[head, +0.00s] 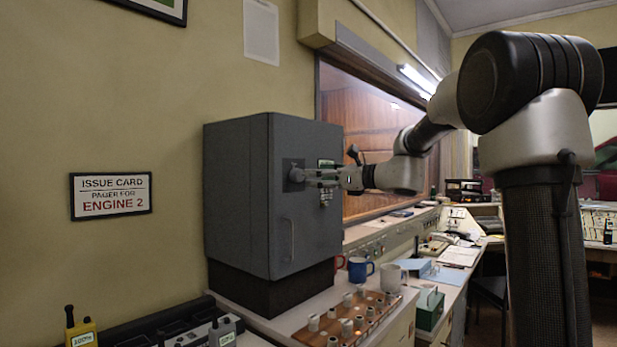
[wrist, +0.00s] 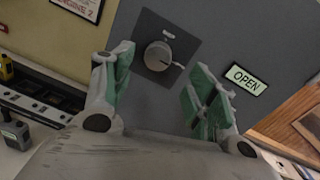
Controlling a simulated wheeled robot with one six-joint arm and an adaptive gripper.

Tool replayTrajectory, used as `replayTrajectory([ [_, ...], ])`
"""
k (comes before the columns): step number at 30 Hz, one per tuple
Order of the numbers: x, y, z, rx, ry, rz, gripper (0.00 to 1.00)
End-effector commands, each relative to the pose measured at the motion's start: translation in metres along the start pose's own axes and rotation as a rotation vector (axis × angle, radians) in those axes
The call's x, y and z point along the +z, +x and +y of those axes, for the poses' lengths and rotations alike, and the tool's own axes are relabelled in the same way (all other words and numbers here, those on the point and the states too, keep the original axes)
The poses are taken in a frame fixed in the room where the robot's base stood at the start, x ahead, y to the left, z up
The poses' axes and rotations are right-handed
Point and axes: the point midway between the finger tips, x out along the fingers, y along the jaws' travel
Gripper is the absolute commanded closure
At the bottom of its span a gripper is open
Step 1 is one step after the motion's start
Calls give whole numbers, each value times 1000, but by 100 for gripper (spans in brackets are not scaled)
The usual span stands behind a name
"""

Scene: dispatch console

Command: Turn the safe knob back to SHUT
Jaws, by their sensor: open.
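The safe (head: 238,190) is a dark grey box on a black plinth, with its door facing right in the head view. The knob (wrist: 158,56) is a round grey dial with a light pointer on a dark square plate (wrist: 186,43). Its pointer points right, toward a lit label (wrist: 245,79) reading OPEN. The plate also shows in the head view (head: 291,175). My gripper (wrist: 158,84) is open, with its green-padded fingers on either side below the knob in the wrist view. The knob appears between the fingertips, and I see no contact. No SHUT label is legible.
A wooden rack (head: 350,320) with several white pegs stands in front of the safe. A blue mug (head: 360,270) and a white mug (head: 390,277) stand beside it. A yellow radio (head: 80,332) is at lower left. The wall sign (head: 111,195) reads ISSUE CARD.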

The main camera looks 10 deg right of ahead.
Motion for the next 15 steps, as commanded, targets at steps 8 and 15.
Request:
replayTrajectory([
  [8,-1,46,1,2,-2,1,42],
  [15,-1,60,1,1,-3,2,42],
])
